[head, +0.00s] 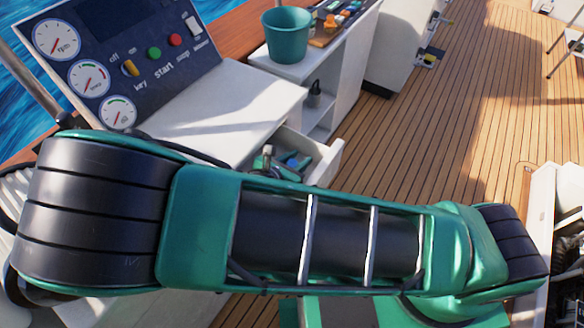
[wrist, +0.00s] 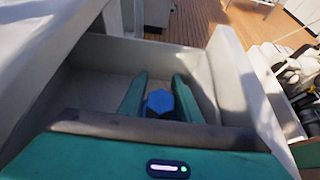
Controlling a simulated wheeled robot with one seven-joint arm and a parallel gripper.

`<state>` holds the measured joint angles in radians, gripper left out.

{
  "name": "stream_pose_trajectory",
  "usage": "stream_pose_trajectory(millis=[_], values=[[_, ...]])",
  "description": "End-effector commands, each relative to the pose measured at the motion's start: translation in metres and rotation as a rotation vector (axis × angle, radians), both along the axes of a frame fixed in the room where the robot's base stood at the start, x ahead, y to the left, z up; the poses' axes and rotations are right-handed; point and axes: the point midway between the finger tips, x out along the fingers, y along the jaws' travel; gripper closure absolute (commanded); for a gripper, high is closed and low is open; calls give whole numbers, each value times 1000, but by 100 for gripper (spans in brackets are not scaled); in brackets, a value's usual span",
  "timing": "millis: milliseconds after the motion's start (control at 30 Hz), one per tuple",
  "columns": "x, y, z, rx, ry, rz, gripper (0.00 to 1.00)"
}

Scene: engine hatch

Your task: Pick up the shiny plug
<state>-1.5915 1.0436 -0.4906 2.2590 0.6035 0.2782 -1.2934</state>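My gripper (wrist: 160,78) is open inside a pale drawer (wrist: 100,52). Its two teal fingers stand apart in the wrist view. A blue, roughly six-sided object (wrist: 160,102) shows between the fingers, with a visible gap to the right finger. I cannot tell whether it is the shiny plug, and no clearly shiny metal plug shows in the wrist view. In the head view, the open drawer (head: 322,168) holds a small blue patch (head: 292,161) beside teal parts. My own arm covers the front of this area.
A console (head: 125,60) with gauges and buttons stands at the left. A teal bucket (head: 287,36) sits on the white cabinet behind the drawer, near a tray of small items (head: 335,22). The wooden deck (head: 450,120) is mostly open. An engine hatch (wrist: 290,80) lies at the right.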

Motion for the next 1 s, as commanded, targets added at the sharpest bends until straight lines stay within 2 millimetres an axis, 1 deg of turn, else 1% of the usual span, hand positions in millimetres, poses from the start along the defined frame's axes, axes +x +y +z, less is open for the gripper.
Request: stream_pose_trajectory(millis=[33, 67, 100, 133, 433, 567, 767, 900, 1000], values=[[0, 0, 0, 0, 0, 0, 82], [0, 0, 0, 0, 0, 0, 89], [0, 0, 0, 0, 0, 0, 99], [0, 0, 0, 0, 0, 0, 100], [0, 0, 1, 0, 0, 0, 100], [0, 1, 6, 1, -1, 0, 100], [0, 0, 24, 3, 0, -1, 100], [0, 1, 43, 4, 0, -1, 100], [-18, 15, 53, 4, 1, 4, 100]])
